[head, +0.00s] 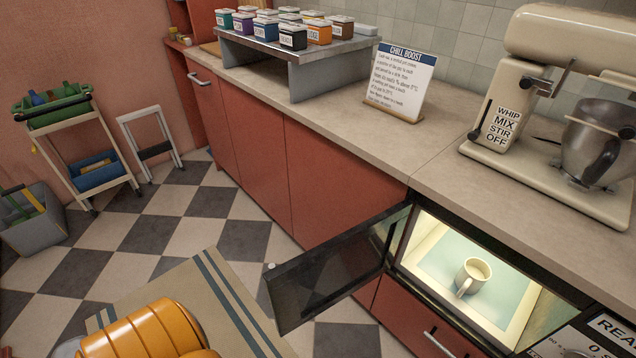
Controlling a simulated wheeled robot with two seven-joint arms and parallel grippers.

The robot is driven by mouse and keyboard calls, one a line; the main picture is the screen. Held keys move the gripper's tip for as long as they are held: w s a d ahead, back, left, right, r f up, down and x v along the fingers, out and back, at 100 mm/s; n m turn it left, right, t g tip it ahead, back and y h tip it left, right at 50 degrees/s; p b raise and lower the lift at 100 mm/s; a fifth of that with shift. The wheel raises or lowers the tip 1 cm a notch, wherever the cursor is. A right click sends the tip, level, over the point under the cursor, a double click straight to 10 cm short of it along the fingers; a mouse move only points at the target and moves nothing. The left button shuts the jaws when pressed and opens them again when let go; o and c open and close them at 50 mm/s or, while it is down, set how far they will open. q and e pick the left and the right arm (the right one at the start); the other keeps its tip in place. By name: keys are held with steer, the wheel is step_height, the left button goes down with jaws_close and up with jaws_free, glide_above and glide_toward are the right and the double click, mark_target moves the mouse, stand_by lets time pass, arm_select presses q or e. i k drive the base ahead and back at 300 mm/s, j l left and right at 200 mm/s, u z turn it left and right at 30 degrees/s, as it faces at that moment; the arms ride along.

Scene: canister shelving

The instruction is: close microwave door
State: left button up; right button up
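The microwave (566,318) is built in below the counter at the lower right, with its lit cavity showing. Its dark glass door (325,275) stands wide open, swung out to the left over the floor. A cream mug (472,276) stands upright inside on the pale cavity floor. An orange ribbed part at the bottom left looks like part of my own body. Neither of my grippers can be seen, and nothing is seen touching the door.
The counter (440,150) above holds a stand mixer (540,120), a "Chill Boost" sign (401,82) and a grey riser (330,70) with several canisters. A cart (80,150), a step stool (150,145) and a grey bin (35,225) stand at left.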

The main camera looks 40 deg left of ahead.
mark_target(299, 289)
steer(key=k+j+z, duration=0.2)
steer(key=j, duration=0.25)
steer(key=j+z, duration=0.15)
steer(key=j, duration=0.25)
steer(key=k+j+z, duration=0.2)
steer(key=j, duration=0.2)
steer(key=k+j+z, duration=0.15)
steer(key=j, duration=0.25)
steer(key=i+j+z, duration=0.2)
steer(key=j, duration=0.2)
steer(key=i+j+z, duration=0.15)
steer(key=j, duration=0.3)
steer(key=j+z, duration=0.2)
steer(key=j, duration=0.2)
steer(key=k+j+z, duration=0.25)
steer(key=k+j, duration=0.5)
steer(key=k, duration=0.1)
